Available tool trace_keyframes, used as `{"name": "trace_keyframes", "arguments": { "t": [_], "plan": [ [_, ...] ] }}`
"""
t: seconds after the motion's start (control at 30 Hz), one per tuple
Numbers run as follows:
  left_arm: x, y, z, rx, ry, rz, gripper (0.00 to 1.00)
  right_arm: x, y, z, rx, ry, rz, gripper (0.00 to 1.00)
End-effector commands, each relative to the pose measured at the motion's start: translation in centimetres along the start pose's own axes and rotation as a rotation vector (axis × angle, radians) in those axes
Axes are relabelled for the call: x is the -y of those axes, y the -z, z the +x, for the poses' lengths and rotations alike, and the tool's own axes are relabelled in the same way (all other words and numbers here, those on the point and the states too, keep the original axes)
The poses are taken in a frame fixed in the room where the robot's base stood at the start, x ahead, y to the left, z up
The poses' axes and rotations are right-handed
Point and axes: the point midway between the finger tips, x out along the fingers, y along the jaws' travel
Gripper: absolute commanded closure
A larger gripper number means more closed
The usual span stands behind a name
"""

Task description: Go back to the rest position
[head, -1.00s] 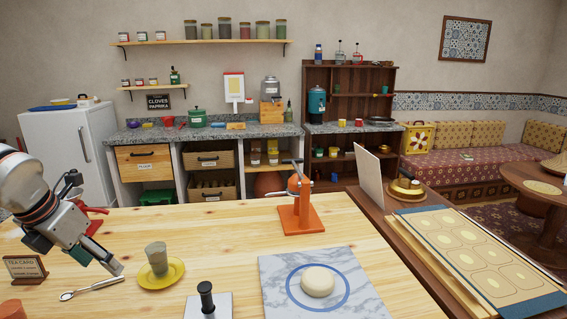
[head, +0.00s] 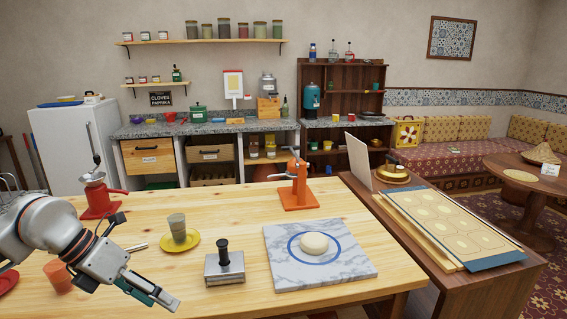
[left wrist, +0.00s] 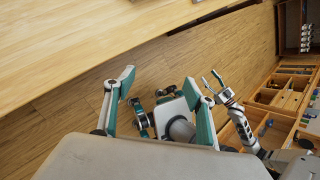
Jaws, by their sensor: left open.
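My left gripper (head: 156,294) is low at the front left in the head view, by the near part of the wooden table (head: 370,262). In the left wrist view its two teal fingers (left wrist: 159,78) stand wide apart with nothing between them, and floor shows beyond them. A second arm, which I take to be my right one, shows at the right of that view. Its gripper (left wrist: 212,80) is too small to read. The head view does not show it.
A yellow saucer with a grey cup (head: 177,226), a metal block with a black knob (head: 224,266) and a marble board (head: 350,262) with dough (head: 314,243) stand near the left gripper. Red press (head: 100,198) and orange press (head: 298,190) stand farther back.

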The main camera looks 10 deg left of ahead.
Motion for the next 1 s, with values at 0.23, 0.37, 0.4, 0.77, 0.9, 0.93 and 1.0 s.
{"name": "trace_keyframes", "arguments": {
  "t": [0.23, 0.37, 0.4, 0.77, 0.9, 0.93, 1.0],
  "plan": [
    [13.4, 0.1, 7.6, 0.121, 0.659, -0.215, 0.45, -0.4, 0.9, 0.3, -0.015, -0.005, -0.002, 0.45],
    [16.5, -1.7, 8.4, 0.253, 0.948, -0.491, 0.45, -0.1, 0.2, 0.1, -0.003, -0.002, 0.000, 0.45],
    [16.5, -2.3, 8.6, 0.297, 1.020, -0.599, 0.45, -0.1, 0.1, 0.1, -0.001, -0.001, 0.000, 0.45],
    [4.2, 2.8, 18.8, 0.635, 1.165, -1.808, 0.45, -0.1, -0.1, 0.1, 0.001, 0.000, -0.001, 0.45],
    [0.9, 9.8, 24.1, 0.669, 1.034, -2.193, 0.45, -0.1, -0.1, 0.1, 0.001, 0.000, -0.001, 0.45],
    [0.6, 11.3, 25.1, 0.670, 1.003, -2.263, 0.45, -0.1, -0.1, 0.1, 0.001, 0.000, -0.001, 0.45],
    [0.1, 14.6, 27.1, 0.667, 0.933, -2.402, 0.45, -0.1, 0.0, 0.1, 0.001, 0.000, -0.001, 0.45]
  ]
}}
